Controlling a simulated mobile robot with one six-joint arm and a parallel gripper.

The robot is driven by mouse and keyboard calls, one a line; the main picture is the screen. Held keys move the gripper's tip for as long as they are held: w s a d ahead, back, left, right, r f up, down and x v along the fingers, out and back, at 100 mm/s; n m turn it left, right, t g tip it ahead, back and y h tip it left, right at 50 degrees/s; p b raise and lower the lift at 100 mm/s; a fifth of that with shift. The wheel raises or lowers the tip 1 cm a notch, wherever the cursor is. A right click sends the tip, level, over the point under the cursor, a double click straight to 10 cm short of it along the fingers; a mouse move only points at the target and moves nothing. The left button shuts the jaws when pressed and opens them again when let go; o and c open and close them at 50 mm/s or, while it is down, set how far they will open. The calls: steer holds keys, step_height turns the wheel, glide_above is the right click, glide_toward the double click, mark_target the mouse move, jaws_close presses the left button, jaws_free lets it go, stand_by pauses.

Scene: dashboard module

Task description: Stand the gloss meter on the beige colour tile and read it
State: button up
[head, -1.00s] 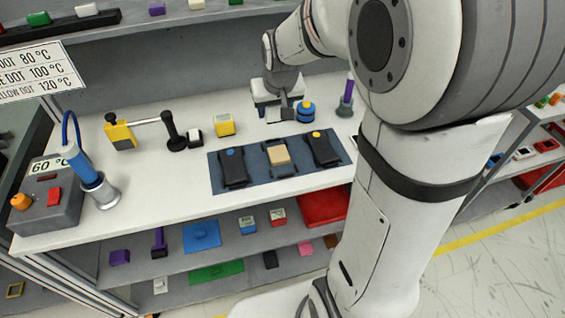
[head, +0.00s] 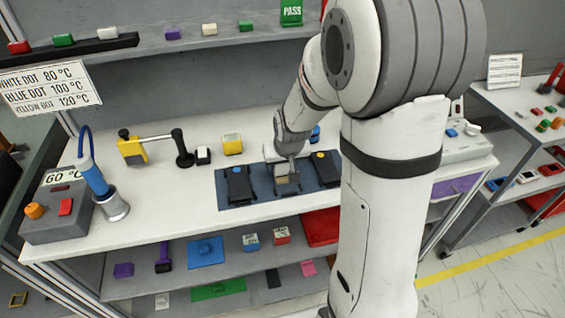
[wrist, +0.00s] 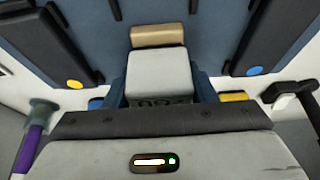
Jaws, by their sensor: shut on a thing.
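My gripper (head: 284,172) is low over the middle of the dark blue mat (head: 262,196), between two black blocks. In the wrist view its blue fingers (wrist: 158,90) are shut on the sides of the light grey gloss meter (wrist: 155,72). Dark markings on the meter's near face are partly hidden and I cannot read them. The beige colour tile (wrist: 158,36) shows just beyond the meter and partly behind it. I cannot tell whether the meter touches the tile or is still above it.
A yellow box (head: 232,144), a yellow-and-black tool (head: 132,150) and a grey 60 °C unit (head: 57,212) stand left on the white bench.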

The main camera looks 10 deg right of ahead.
steer(key=shift+f, duration=0.15)
steer(key=o, duration=1.1)
steer(key=shift+s+r, duration=0.1)
steer(key=shift+r, duration=0.6)
steer(key=v, duration=1.1)
steer(key=s, duration=0.5)
steer(key=s+g, duration=0.1)
steer(key=s, duration=0.5)
steer(key=s+r+g, duration=0.1)
steer(key=s, duration=0.4)
steer(key=shift+s, duration=0.35)
